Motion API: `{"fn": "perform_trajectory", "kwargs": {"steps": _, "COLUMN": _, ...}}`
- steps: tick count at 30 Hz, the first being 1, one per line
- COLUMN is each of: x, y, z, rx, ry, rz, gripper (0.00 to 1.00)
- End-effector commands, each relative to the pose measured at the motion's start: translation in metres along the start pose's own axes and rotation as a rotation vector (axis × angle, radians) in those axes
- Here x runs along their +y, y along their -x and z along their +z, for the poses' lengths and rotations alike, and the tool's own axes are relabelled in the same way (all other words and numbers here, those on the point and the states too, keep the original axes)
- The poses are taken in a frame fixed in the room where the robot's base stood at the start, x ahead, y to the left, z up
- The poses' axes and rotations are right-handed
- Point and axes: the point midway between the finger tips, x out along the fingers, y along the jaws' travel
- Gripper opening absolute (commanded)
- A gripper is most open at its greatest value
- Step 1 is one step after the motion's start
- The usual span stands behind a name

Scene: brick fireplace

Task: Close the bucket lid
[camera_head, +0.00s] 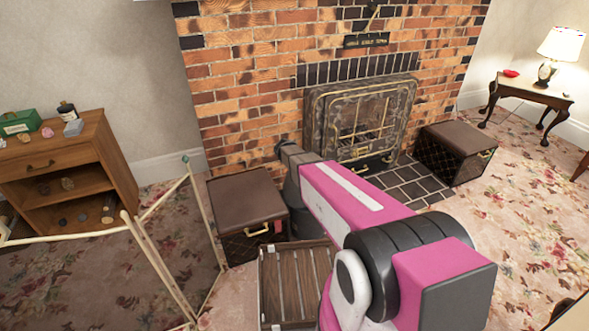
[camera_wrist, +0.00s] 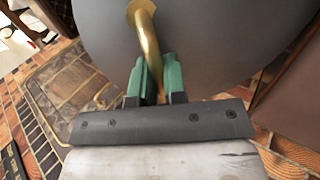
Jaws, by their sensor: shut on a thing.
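In the wrist view, a large dark grey, smooth, rounded surface (camera_wrist: 225,40), which looks like the bucket or its lid, fills the upper middle. A curved brass handle (camera_wrist: 146,38) stands out from it. My gripper (camera_wrist: 155,68), with green fingers, is shut on the brass handle, one finger on each side. In the head view my pink arm reaches toward the fireplace and covers most of this spot. Only a dark patch beside the arm shows there, and I cannot tell how far the lid is open.
A brown box (camera_head: 245,195) with a brass handle stands left of my arm, a similar box (camera_head: 457,150) right of the fireplace (camera_head: 360,120). A slatted wooden crate (camera_head: 297,280) lies in front. A folding screen (camera_head: 165,250) and wooden cabinet (camera_head: 70,165) are at left.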

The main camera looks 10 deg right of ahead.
Motion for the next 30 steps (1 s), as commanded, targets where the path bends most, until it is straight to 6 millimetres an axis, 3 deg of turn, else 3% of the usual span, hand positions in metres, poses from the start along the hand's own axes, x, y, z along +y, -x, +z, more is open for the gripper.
{"fn": "perform_trajectory", "kwargs": {"steps": 8, "x": 0.018, "y": -0.056, "z": -0.001, "rx": -0.003, "ry": -0.004, "rz": -0.262, "gripper": 0.0}}
{"fn": "perform_trajectory", "kwargs": {"steps": 18, "x": 0.016, "y": -0.119, "z": -0.002, "rx": -0.004, "ry": -0.002, "rz": -0.568, "gripper": 0.0}}
{"fn": "perform_trajectory", "kwargs": {"steps": 25, "x": 0.009, "y": -0.149, "z": -0.001, "rx": -0.004, "ry": -0.001, "rz": -0.724, "gripper": 0.0}}
{"fn": "perform_trajectory", "kwargs": {"steps": 30, "x": 0.003, "y": -0.162, "z": 0.0, "rx": -0.003, "ry": 0.002, "rz": -0.722, "gripper": 0.0}}
